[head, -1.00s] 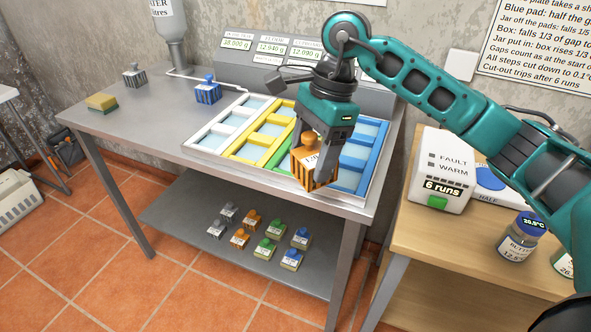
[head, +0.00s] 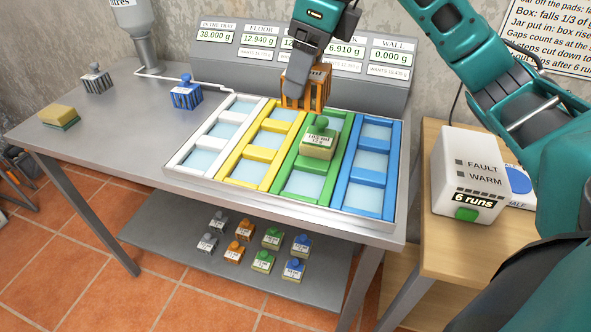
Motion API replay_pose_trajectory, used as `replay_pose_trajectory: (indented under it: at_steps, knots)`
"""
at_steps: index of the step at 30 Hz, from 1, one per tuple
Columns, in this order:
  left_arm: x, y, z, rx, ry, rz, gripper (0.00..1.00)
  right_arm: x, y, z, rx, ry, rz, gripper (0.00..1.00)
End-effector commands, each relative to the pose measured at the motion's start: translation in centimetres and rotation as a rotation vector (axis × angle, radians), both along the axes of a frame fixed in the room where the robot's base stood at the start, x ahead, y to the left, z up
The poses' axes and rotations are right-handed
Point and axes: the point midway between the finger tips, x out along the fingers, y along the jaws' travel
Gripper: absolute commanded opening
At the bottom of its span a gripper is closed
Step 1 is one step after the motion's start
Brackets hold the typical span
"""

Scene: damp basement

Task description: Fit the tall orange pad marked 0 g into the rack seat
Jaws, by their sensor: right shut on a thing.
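My right gripper (head: 297,90) is shut on an orange-and-black striped block (head: 318,92). It holds the block near the tray's back edge, behind the yellow and green frames; the gripper covers part of it and its label is not readable. The tray (head: 285,213) has white, yellow, green and blue frames with pale blue openings. A green-topped, beige-sided pad (head: 319,147) sits on the green frame (head: 296,200). A readout (head: 346,48) ending in "CK" shows 6.910 g, partly covered by the gripper. Small orange pads (head: 234,253) stand on the lower shelf; their labels are too small to read. My left gripper is out of view.
A blue striped block (head: 186,96), a dark striped block (head: 95,80) and a sponge (head: 59,117) stand on the bench left of the tray. Silver, green and blue pads share the lower shelf (head: 165,235). A white box marked "6 runs" (head: 467,170) stands on the wooden table at right.

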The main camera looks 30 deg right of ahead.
Motion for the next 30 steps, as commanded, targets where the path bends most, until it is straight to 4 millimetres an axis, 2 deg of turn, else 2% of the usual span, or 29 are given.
replay_pose_trajectory:
  at_steps: [1,6,15,18,25,30]
  knots:
    - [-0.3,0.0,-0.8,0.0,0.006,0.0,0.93,-0.1,0.1,-1.4,0.001,0.005,0.002,0.38]
    - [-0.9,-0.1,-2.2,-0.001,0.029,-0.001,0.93,-0.1,0.0,-5.7,0.0,0.008,0.001,0.38]
    - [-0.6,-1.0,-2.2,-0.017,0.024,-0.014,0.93,-0.2,0.0,-13.2,0.0,0.005,0.002,0.38]
    - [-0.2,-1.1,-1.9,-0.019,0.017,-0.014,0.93,-0.1,0.0,-14.6,0.001,0.002,0.001,0.38]
    - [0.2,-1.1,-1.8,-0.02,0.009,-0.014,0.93,-0.1,0.0,-16.2,0.001,0.002,0.001,0.38]
    - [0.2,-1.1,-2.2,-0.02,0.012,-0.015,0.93,-0.1,0.0,-18.7,0.001,0.003,0.001,0.38]
